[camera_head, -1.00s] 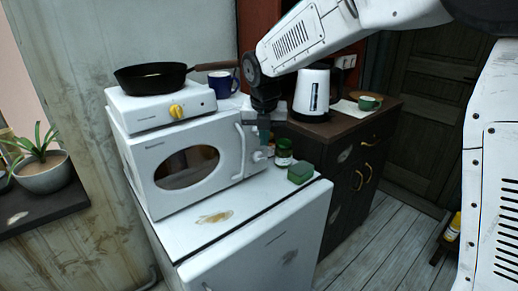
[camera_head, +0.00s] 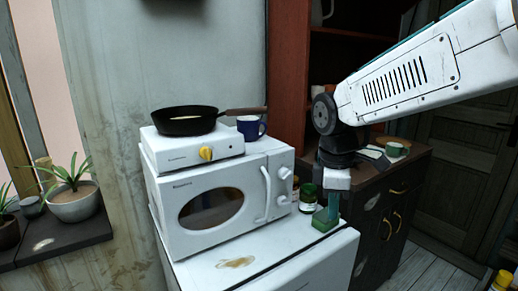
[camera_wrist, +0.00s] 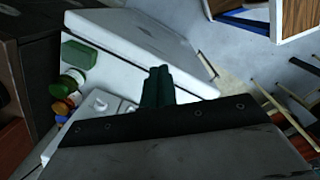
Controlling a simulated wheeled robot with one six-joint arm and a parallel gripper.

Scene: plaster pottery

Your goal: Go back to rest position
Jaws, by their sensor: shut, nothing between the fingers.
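My gripper (camera_head: 333,207) hangs from the wrist at the right of the white microwave (camera_head: 212,207), above the right end of the white fridge top. Its teal fingers are together and empty, and they also show in the wrist view (camera_wrist: 157,84). The green block (camera_head: 320,226) sits on the fridge top, partly behind the fingers in the head view. In the wrist view the block (camera_wrist: 79,54) stands apart from the fingers. The microwave door is closed.
A jar with a green lid (camera_head: 307,197) stands beside the microwave. A hotplate (camera_head: 190,146) with a black pan (camera_head: 187,121) and a blue mug (camera_head: 250,128) are on the microwave. A dark cabinet (camera_head: 375,213) holds a green cup (camera_head: 396,149). Potted plants stand on the left sill.

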